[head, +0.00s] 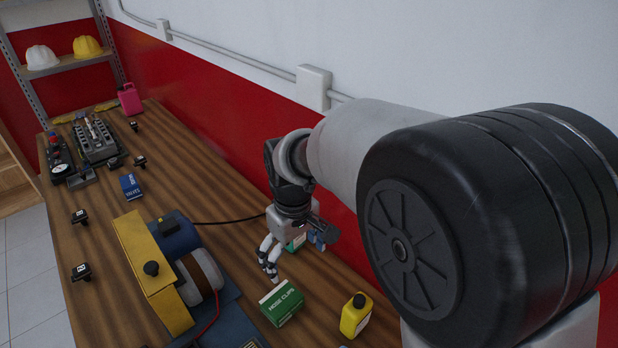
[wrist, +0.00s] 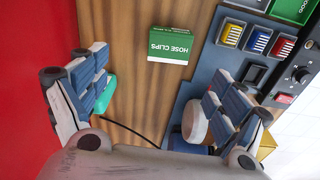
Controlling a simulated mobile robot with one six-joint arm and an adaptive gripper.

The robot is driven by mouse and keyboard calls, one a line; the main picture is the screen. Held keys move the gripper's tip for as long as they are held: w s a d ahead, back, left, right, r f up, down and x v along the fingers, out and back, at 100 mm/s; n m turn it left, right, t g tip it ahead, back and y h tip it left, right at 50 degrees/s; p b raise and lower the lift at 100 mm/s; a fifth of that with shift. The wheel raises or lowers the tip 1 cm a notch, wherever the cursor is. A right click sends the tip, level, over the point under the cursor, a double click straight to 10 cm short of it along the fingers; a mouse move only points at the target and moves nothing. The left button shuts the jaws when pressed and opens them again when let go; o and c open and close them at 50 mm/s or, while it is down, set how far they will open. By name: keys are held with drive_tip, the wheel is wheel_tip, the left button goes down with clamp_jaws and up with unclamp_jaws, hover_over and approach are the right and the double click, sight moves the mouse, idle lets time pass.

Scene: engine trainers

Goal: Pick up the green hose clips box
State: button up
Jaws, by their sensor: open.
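My gripper (head: 270,262) is above the bench, just behind the box in the head view. In the wrist view my gripper (wrist: 155,92) has its two fingers spread wide with nothing between them. The box lies beyond the fingertips and does not touch them.
A yellow bottle (head: 355,316) stands right of the box. The yellow and blue machine (head: 150,270) stands to its left. A teal item (head: 297,243) is partly hidden behind my gripper. The red and white wall (wrist: 45,125) runs close along the bench.

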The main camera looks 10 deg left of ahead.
drive_tip(key=shift+o, duration=0.6)
drive_tip(key=shift+n+g, duration=0.3)
drive_tip(key=shift+n, duration=0.4)
drive_tip(key=a+f, duration=0.1)
drive_tip(key=a, duration=0.1)
drive_tip(key=a+f, duration=0.2)
drive_tip(key=shift+w+a+f, duration=0.15)
drive_tip(key=shift+f, duration=0.15)
drive_tip(key=b, duration=0.3)
approach(282, 298)
drive_tip(key=f, duration=0.5)
drive_tip(key=shift+a+f, duration=0.15)
drive_tip(key=shift+a, duration=0.15)
drive_tip(key=shift+d+f+b, duration=0.15)
drive_tip(key=shift+f+b, duration=1.25)
drive_tip(key=shift+f, duration=1.7)
drive_tip(key=shift+r, duration=0.1)
drive_tip(key=shift+c, duration=0.6)
drive_tip(key=c, duration=1.1)
